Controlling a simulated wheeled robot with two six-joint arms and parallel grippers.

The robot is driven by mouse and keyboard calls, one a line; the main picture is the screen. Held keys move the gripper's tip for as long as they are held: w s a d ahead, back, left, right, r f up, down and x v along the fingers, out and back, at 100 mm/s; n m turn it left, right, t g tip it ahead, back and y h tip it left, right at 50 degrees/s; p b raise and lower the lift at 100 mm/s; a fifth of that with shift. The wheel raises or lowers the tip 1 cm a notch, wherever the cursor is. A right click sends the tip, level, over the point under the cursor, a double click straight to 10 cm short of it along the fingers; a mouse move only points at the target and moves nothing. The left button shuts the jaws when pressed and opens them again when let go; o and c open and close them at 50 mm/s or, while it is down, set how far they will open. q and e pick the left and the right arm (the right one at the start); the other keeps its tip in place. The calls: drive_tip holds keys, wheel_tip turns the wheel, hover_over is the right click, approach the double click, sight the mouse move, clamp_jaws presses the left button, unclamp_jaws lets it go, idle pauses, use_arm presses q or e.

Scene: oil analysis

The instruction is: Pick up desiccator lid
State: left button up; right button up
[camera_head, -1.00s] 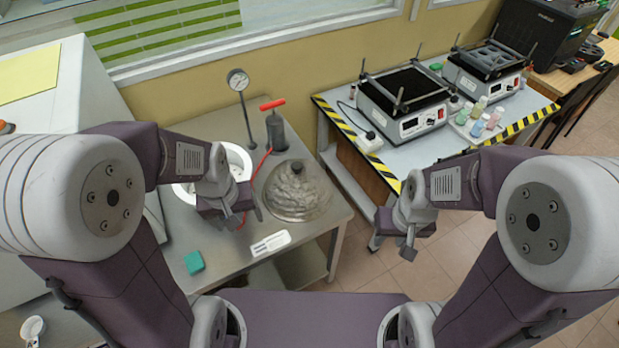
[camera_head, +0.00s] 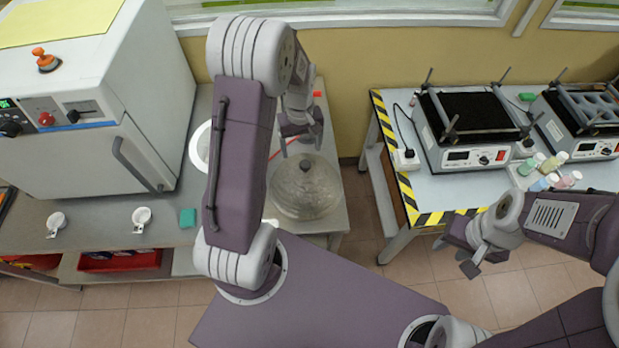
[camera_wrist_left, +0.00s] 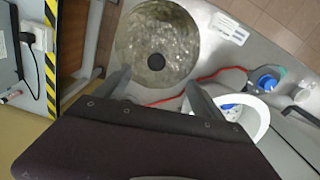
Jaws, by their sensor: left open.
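The desiccator lid (camera_head: 306,187), a round clear glass dome, rests on the metal bench. My left gripper (camera_head: 301,148) is open and empty, behind the lid in the head view. In the left wrist view its fingers (camera_wrist_left: 158,88) are spread apart just below the knob, not touching it. A white round bowl (camera_wrist_left: 261,125) with blue contents stands beside the lid. It is partly hidden by my left arm in the head view. My right gripper (camera_head: 455,256) looks open and empty, away from the lid.
A red hose (camera_wrist_left: 160,101) runs near the lid. A large white oven (camera_head: 85,110) fills the left.

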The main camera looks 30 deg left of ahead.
sight(305, 165)
use_arm(q)
drive_tip(key=f, duration=0.1)
drive_tip(key=f+p, duration=0.1)
drive_tip(key=f, duration=0.1)
drive_tip(key=shift+w+d+f, duration=0.1)
drive_tip(key=shift+d+f, duration=0.2)
drive_tip(key=shift+d, duration=0.05)
drive_tip(key=shift+w+d+f, duration=0.15)
drive_tip(key=shift+w+f, duration=0.05)
drive_tip(key=shift+w, duration=0.05)
drive_tip(key=shift+f, duration=0.15)
drive_tip(key=f, duration=0.1)
drive_tip(key=f+p, duration=0.1)
drive_tip(key=f, duration=0.2)
drive_tip(key=shift+s+f, duration=0.35)
drive_tip(key=shift+s, duration=0.05)
drive_tip(key=shift+w+d+f, duration=0.1)
drive_tip(key=shift+w+d, duration=0.05)
drive_tip(key=shift+w, duration=0.05)
drive_tip(key=shift+s, duration=0.25)
clamp_jaws()
use_arm(e)
drive_tip(key=shift+d+r, duration=0.2)
drive_tip(key=shift+r, duration=0.4)
drive_tip(key=shift+d+r, duration=0.15)
drive_tip(key=shift+r, duration=0.4)
use_arm(q)
drive_tip(key=shift+s+d, duration=0.1)
drive_tip(key=shift+s, duration=0.1)
